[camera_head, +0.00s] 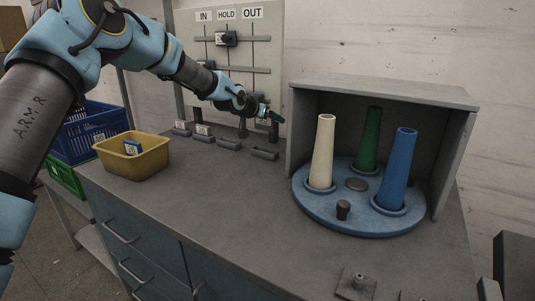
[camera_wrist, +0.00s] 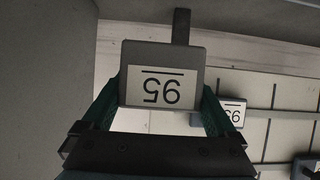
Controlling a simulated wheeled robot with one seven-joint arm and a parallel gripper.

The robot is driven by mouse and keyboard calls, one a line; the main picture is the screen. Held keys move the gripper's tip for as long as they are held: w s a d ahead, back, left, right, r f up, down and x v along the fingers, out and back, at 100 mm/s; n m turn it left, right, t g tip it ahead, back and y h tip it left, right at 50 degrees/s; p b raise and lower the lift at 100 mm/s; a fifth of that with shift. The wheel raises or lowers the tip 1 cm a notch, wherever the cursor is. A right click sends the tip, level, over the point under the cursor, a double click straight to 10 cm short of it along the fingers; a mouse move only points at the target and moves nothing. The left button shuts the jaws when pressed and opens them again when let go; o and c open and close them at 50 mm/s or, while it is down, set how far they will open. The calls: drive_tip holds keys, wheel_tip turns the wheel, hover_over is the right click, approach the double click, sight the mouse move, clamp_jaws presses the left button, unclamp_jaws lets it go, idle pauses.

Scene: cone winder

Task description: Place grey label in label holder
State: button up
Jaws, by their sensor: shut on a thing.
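My gripper (camera_head: 268,113) is at the back of the counter, to the left of the grey box-shaped cover. In the wrist view its two green fingers stand on either side of a grey label (camera_wrist: 190,60), shut on it. The label's white face reads 95 upside down, and a dark stem sticks out from its top edge. Small grey holders stand in a row along the back of the counter. The rightmost holder (camera_head: 264,153) and the one beside it (camera_head: 229,143) look empty. I cannot tell which holder the task means.
A board (camera_head: 258,55) marked IN, HOLD and OUT has rails carrying tags. The cover (camera_head: 385,90) encloses a blue turntable (camera_head: 325,215) with white, green and blue cones. A yellow bin (camera_head: 150,163) is at left. The counter's middle is clear.

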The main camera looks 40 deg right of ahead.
wheel_tip(320, 180, down, 9)
drive_tip(key=shift+f+p, duration=0.1)
drive_tip(key=shift+p, duration=1.05)
drive_tip(key=shift+f, duration=0.1)
drive_tip(key=o, duration=1)
drive_tip(key=shift+r, duration=0.25)
drive_tip(key=b+v, duration=0.2)
drive_tip(key=v, duration=1)
drive_tip(key=shift+f+b, duration=0.15)
drive_tip(key=shift+b, duration=0.25)
